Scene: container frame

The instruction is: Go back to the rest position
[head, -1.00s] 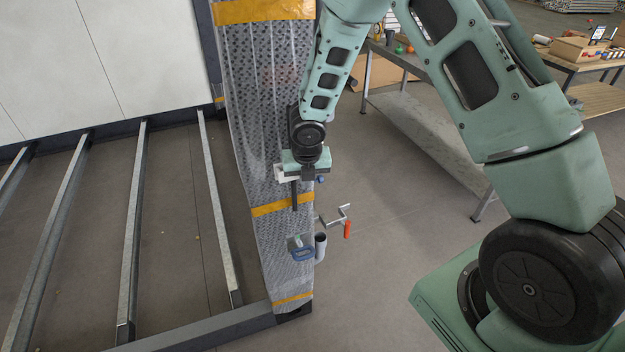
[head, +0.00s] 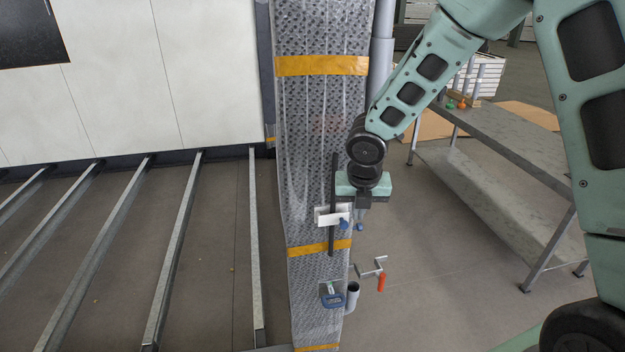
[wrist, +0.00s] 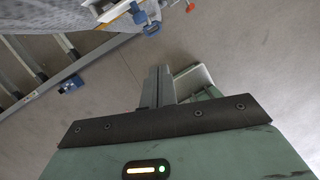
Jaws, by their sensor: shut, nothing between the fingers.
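My gripper (head: 363,203) hangs at the right edge of a tall wrapped post, beside and slightly above a white block. In the wrist view its grey fingers (wrist: 158,86) are together with nothing held between them. My arm reaches in from the upper right in the head view. The post (head: 318,120) is covered in patterned clear wrap with orange tape bands. The white block (head: 325,216) and an upright dark bar (head: 333,180) are at the post's front. A blue part (head: 343,224) sits by the block.
Below are a blue-handled tool (head: 333,300), a grey tube (head: 352,297) and a red-handled clamp (head: 381,282). A metal table (head: 510,140) stands at right. Metal floor beams (head: 178,250) run at left.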

